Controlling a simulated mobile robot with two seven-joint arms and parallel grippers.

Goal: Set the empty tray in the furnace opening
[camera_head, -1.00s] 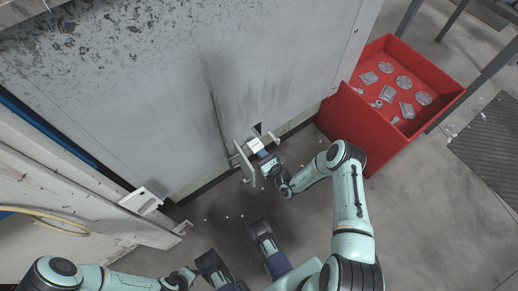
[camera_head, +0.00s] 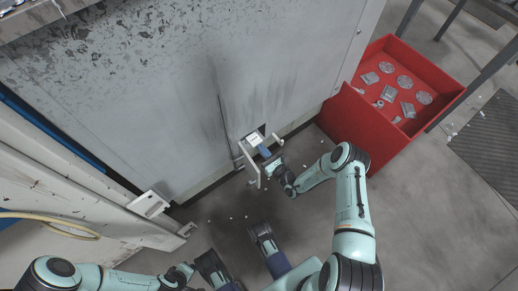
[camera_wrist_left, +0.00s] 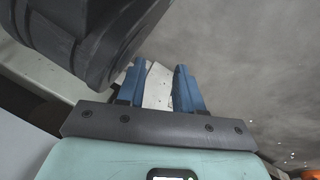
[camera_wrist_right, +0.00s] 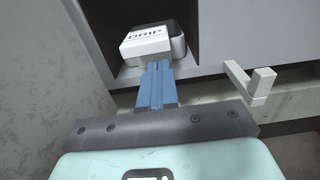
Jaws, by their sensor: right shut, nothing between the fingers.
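The tray (camera_wrist_right: 148,42) is a pale box with a dark recessed top and "DRIP" on its front. It sits in the dark furnace opening (camera_wrist_right: 205,35) in the right wrist view. In the head view, the tray (camera_head: 254,139) shows small at the foot of the grey furnace wall. My right gripper (camera_wrist_right: 158,66) is shut and empty, its blue fingertips at the tray's front edge; I cannot tell whether they touch it. My left gripper (camera_wrist_left: 160,68) is open, with nothing clearly held between its fingers.
A pale bracket (camera_wrist_right: 250,82) juts out right of the opening. A red bin (camera_head: 375,135) with several metal castings stands to the right. A white fixture (camera_head: 150,203) sticks out at left. Small pale bits lie on the floor, which is otherwise largely clear.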

